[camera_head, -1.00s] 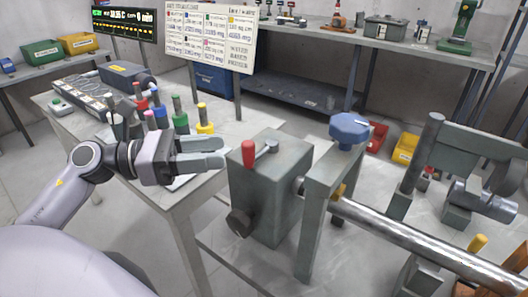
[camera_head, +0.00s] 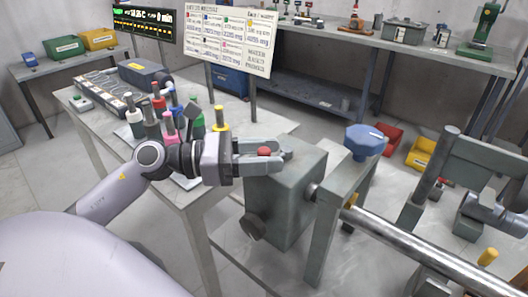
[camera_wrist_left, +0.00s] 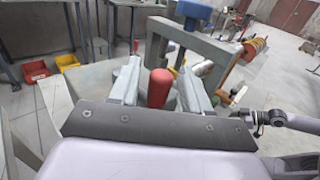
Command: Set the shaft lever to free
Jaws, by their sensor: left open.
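The shaft lever's red knob (camera_head: 264,152) stands on top of the grey gearbox block (camera_head: 290,205) in the head view. My left gripper (camera_head: 276,150) is open at the top of the block, with its fingers on either side of the red knob. In the left wrist view the red knob (camera_wrist_left: 161,88) stands upright between the two open fingers (camera_wrist_left: 158,82), with gaps visible beside it. The lever's lower part is hidden by the fingers.
A blue star knob (camera_head: 365,141) sits on the grey frame right of the block. A long steel shaft (camera_head: 410,245) runs to the lower right. Several colour-handled tools stand on the table (camera_head: 205,185) behind my left arm.

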